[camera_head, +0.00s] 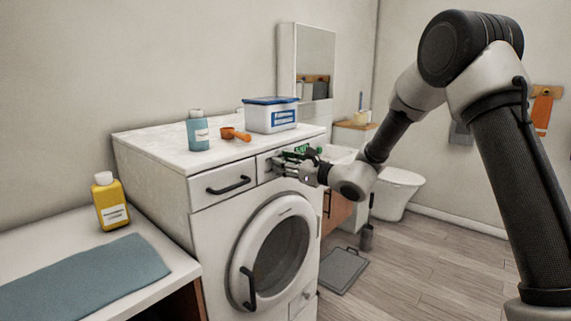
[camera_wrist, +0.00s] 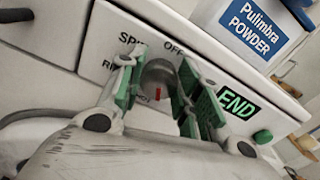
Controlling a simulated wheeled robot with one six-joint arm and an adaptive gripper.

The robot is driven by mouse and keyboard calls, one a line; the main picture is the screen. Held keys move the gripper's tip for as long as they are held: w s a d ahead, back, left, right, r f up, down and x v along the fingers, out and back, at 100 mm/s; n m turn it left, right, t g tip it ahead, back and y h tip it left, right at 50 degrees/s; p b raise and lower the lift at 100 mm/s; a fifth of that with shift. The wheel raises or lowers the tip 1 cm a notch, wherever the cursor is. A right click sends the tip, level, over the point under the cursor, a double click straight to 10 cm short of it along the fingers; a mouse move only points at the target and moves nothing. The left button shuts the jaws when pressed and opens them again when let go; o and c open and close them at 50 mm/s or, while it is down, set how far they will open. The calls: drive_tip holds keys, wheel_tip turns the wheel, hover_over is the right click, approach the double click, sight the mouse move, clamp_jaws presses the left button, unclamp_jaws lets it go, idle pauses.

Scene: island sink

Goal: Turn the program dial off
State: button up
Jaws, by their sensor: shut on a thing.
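The washing machine (camera_head: 215,250) stands against the wall with its round door closed. Its program dial (camera_wrist: 160,77) is a round grey knob with a red mark near its lower edge in the wrist view. "OFF" is printed above it, slightly right, and "SPIN" to its upper left; other lettering is partly hidden. My gripper (camera_wrist: 158,84) is shut on the dial, with green-padded fingers on both sides. In the head view my gripper (camera_head: 284,164) is at the control panel and hides the dial. The display (camera_wrist: 238,105) reads "END" in green.
On the machine top stand a powder box (camera_head: 270,116), a blue bottle (camera_head: 197,131) and an orange scoop (camera_head: 235,134). A drawer handle (camera_head: 228,186) sticks out left of the panel. A yellow bottle (camera_head: 110,201) stands on the left counter. The floor at right is mostly clear.

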drive_tip(key=shift+f+n, duration=0.15)
drive_tip(key=shift+n, duration=5)
drive_tip(key=shift+f+n, duration=0.15)
drive_tip(key=shift+n, duration=5.05)
drive_tip(key=shift+f+n, duration=0.15)
drive_tip(key=shift+n, duration=5)
drive_tip(key=o, duration=1)
drive_tip(key=shift+r, duration=0.1)
drive_tip(key=shift+o, duration=0.2)
drive_tip(key=v, duration=1.2)
